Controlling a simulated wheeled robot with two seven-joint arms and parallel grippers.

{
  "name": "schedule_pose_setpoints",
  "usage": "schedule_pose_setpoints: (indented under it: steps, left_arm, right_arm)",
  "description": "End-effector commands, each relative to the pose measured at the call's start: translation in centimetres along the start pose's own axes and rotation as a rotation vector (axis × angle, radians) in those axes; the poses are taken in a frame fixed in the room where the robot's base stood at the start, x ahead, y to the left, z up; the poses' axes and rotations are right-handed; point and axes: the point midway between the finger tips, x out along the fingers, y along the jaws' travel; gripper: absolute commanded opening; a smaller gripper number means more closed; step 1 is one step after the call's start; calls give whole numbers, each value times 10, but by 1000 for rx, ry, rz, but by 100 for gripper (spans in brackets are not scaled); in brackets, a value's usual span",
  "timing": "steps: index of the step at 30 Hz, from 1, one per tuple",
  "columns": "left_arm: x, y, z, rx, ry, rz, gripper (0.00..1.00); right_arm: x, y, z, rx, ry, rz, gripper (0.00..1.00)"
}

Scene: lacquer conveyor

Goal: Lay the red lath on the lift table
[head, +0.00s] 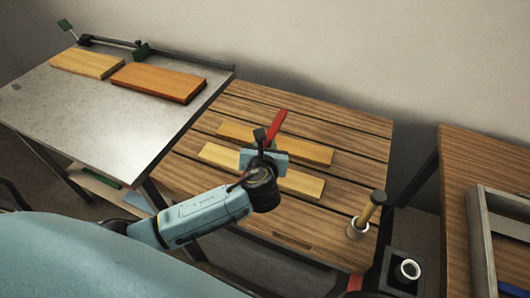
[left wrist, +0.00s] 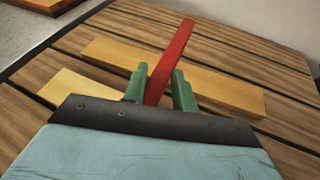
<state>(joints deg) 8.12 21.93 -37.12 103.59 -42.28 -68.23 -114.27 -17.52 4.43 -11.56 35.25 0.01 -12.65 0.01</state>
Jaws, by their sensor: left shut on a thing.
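My left gripper (head: 268,146) is over the middle of the slatted wooden table (head: 345,125). It is shut on the red lath (head: 277,124), which sticks out beyond the fingers towards the back of the table. In the left wrist view, the red lath (left wrist: 172,55) stands between the green fingers (left wrist: 158,88); its near end is hidden. I cannot tell whether the lath touches anything below it. Two yellow laths lie on the slats, one farther back (head: 310,150) and one nearer (head: 302,184), partly hidden by the gripper. No label shows which surface is the lift table. My right gripper is out of view.
A grey metal table (head: 95,115) at left holds a yellow board (head: 87,63) and an orange board (head: 159,82). A brush-like tool stands in a white cup (head: 357,230) at the slatted table's front right. A grey tray (head: 481,235) is at far right. The back-right slats are clear.

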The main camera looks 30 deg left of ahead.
Motion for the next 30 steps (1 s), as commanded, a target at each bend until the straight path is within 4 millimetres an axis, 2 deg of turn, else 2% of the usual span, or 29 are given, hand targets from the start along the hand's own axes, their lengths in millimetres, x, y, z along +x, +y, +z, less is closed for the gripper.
schedule_pose_setpoints:
  steps: [1,5,20,21,25,30]
  left_arm:
    - [3,-1,-10,3,2,0,0]
    - [9,-4,-25,2,2,0,0]
    - [12,-5,-31,2,0,0,0]
    - [12,-5,-31,1,0,0,33]
    - [11,-4,-31,1,1,0,50]
    - [11,-4,-31,1,1,0,50]
  right_arm:
    - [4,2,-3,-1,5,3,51]
    - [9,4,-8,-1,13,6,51]
    - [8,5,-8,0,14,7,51]
    - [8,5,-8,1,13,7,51]
    - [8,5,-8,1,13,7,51]
    - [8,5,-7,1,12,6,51]
